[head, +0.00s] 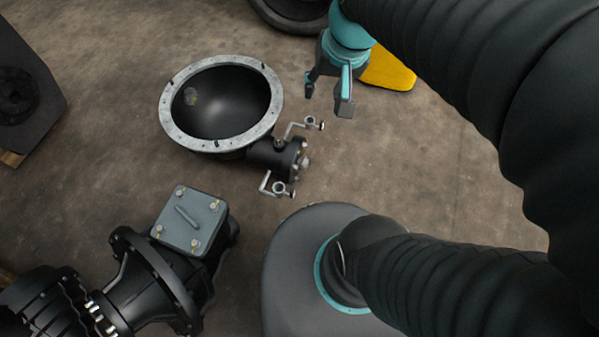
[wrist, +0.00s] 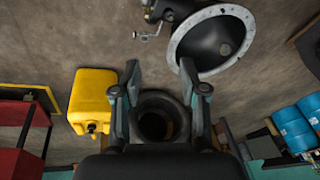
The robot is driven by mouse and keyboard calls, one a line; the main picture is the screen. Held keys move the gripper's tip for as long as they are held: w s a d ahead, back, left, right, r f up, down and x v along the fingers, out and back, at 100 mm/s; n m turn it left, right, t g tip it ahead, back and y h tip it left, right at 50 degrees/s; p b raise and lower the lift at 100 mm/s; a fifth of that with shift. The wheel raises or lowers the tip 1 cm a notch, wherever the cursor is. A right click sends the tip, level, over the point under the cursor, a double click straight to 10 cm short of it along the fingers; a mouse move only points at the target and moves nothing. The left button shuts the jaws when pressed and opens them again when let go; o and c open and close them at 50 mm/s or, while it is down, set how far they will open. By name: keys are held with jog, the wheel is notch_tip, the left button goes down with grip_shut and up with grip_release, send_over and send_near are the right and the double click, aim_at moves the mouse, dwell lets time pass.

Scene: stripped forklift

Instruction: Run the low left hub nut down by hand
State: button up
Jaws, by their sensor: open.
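A black hub (head: 268,151) with a round flange (head: 299,160) projects from the right side of a large bowl-shaped housing (head: 172,128) with a grey bolted rim. Small bright fasteners show on the flange, too small to tell which is the low left nut. Bent metal arms with ring ends stand beside the hub, one above (head: 311,122) and one below (head: 279,188). My gripper (head: 328,98) is open and empty, above and right of the hub, apart from it. In the wrist view my gripper (wrist: 160,68) points at bare floor, with the housing (wrist: 182,31) at upper right and the hub partly cut off at the top.
A yellow can (head: 388,70) lies behind my gripper; it also shows in the wrist view (wrist: 92,97). A black gearbox with a grey cover plate (head: 190,219) lies at lower left. Blue drums (wrist: 294,128) and a red cabinet (wrist: 20,140) flank the wrist view.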

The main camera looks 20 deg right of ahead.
jog(key=w+d+f+m+g+y, duration=0.1)
jog(key=w+d+f+m+y, duration=0.2)
jog(key=f, duration=0.5)
jog(key=w+d+f+m+g+y, duration=0.1)
jog(key=w+d+f+m+y, duration=0.15)
jog(key=w+f+m, duration=0.4)
jog(key=w+d+f+m+g+y, duration=0.2)
jog(key=d+f+m, duration=0.1)
jog(key=f, duration=0.6)
jog(key=m+t+y, duration=0.5)
jog(key=m+t, duration=0.2)
jog(key=m, duration=0.7)
send_near(296, 179)
jog(key=shift+h, duration=0.25)
jog(key=p+x, duration=0.1)
jog(key=x, duration=0.6)
jog(key=shift+w+a+f, duration=0.1)
jog(key=shift+w+f, duration=0.1)
jog(key=shift+w, duration=0.05)
grip_shut()
